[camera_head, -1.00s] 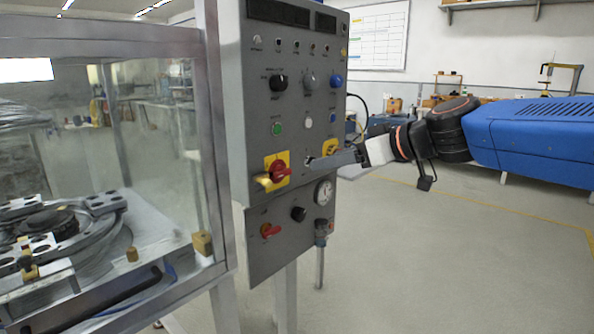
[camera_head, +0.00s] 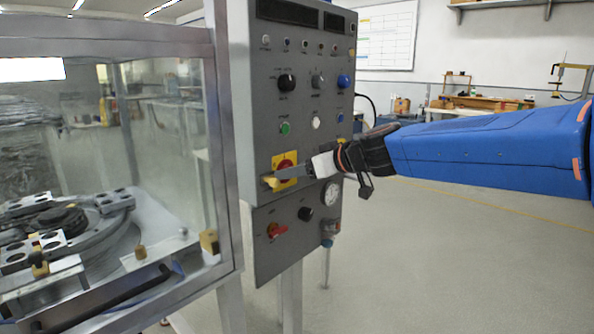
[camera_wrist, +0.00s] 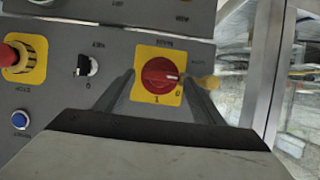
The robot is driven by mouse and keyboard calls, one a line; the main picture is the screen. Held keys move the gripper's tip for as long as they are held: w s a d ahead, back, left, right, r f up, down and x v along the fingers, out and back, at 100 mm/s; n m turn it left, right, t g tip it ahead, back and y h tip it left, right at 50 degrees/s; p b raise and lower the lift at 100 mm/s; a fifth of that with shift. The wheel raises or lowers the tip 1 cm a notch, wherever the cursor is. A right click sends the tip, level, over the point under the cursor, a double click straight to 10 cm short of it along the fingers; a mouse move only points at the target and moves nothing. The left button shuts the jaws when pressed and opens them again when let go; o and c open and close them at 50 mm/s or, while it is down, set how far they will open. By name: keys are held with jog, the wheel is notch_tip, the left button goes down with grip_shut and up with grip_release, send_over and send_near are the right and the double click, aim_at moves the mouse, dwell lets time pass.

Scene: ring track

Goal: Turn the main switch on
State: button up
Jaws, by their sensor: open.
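The main switch is a red rotary knob (camera_wrist: 160,75) on a yellow square plate (camera_wrist: 143,95); it also shows, partly covered, in the head view (camera_head: 286,161). In the wrist view its white mark points to the right. A yellow padlock-like piece (camera_wrist: 208,82) sits at the right edge of the plate, and it shows in the head view (camera_head: 268,181). My gripper (camera_wrist: 160,78) is open in front of the switch, with one finger on each side of the knob. In the head view my gripper (camera_head: 277,176) reaches in from the right. Contact with the knob cannot be told.
The grey control panel (camera_head: 257,100) carries several knobs and buttons. In the wrist view a key switch (camera_wrist: 86,65) and a red emergency stop (camera_wrist: 14,56) lie left of my gripper. A glass-walled machine frame (camera_head: 220,130) stands left.

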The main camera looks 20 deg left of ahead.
jog(key=shift+a, duration=0.1)
jog(key=c, duration=1)
jog(key=shift+c, duration=0.2)
jog(key=shift+w, duration=0.1)
jog(key=m+g+y, duration=0.1)
jog(key=m, duration=0.3)
jog(key=w+f+m+g+y, duration=0.1)
jog(key=m+g+y, duration=0.1)
jog(key=m, duration=0.3)
jog(key=m+g+y, duration=0.2)
jog(key=m, duration=0.2)
jog(key=shift+w+d+f, duration=0.2)
jog(key=shift+d+f, duration=0.15)
jog(key=shift+m+y, duration=0.3)
jog(key=shift+m, duration=0.1)
